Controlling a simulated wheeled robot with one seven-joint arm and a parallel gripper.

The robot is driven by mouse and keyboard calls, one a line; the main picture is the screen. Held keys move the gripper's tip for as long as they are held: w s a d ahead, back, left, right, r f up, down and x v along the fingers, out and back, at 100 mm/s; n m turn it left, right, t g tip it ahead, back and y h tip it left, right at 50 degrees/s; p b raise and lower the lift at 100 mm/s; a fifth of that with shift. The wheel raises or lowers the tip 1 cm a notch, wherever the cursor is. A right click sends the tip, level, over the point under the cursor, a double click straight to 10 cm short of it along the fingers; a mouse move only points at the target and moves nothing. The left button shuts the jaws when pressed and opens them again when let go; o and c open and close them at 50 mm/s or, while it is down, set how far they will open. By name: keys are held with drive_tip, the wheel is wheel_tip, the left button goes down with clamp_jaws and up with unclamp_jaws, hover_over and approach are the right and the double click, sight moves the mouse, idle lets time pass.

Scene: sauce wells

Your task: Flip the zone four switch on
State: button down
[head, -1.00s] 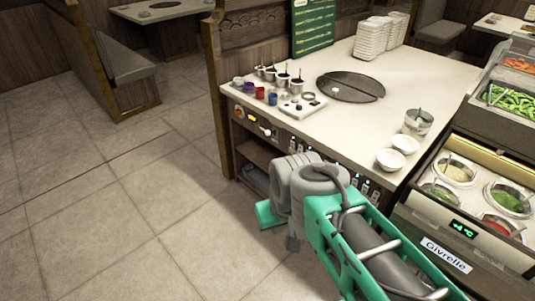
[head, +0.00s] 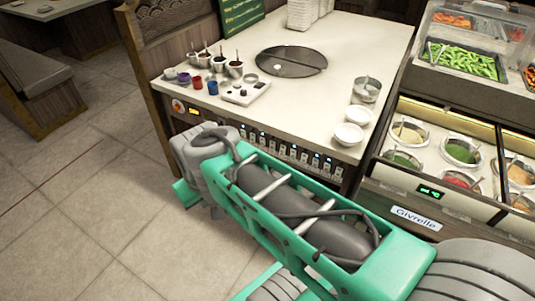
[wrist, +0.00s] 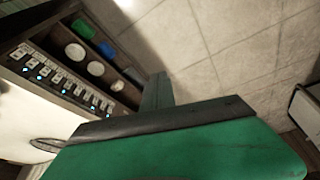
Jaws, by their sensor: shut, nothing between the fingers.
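A row of small switches (head: 290,150) with blue-lit indicators runs along the front panel of the table, partly behind my arm in the head view. The row also shows at the left of the wrist view (wrist: 65,80). The labels are too small to read, so I cannot tell which switch is zone four or how it is set. My gripper (wrist: 157,90) is shut and empty in the wrist view, apart from the panel and to the right of the switches. In the head view its green part (head: 185,193) shows low at the left, mostly hidden behind my arm.
The table (head: 310,95) holds a round grill plate (head: 291,62), sauce cups (head: 212,88) and white bowls (head: 348,134). A chilled sauce counter (head: 415,215) stands at the right. The floor (head: 75,200) at left is clear.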

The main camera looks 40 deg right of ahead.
drive_tip(key=w+d+f+t+h+b, duration=0.1)
drive_tip(key=w+d+f+h+b, duration=0.2)
drive_tip(key=w+d+f+b, duration=0.5)
drive_tip(key=w+d+f+h+b, duration=0.3)
drive_tip(key=w+d+f+b, duration=0.3)
drive_tip(key=f, duration=0.4)
drive_tip(key=n+h+b, duration=0.4)
drive_tip(key=h+b, duration=0.5)
drive_tip(key=b, duration=0.3)
approach(272, 149)
drive_tip(key=shift+t, duration=0.4)
drive_tip(key=b+x, duration=0.1)
drive_tip(key=x, duration=0.2)
drive_tip(key=b+x, duration=0.2)
drive_tip(key=shift+s+d+f+b, duration=0.1)
drive_tip(key=shift+d+f+b, duration=0.2)
drive_tip(key=shift+d, duration=0.15)
drive_tip(key=shift+w+d+r, duration=0.15)
drive_tip(key=shift+w+d, duration=0.05)
drive_tip(key=shift+d, duration=0.3)
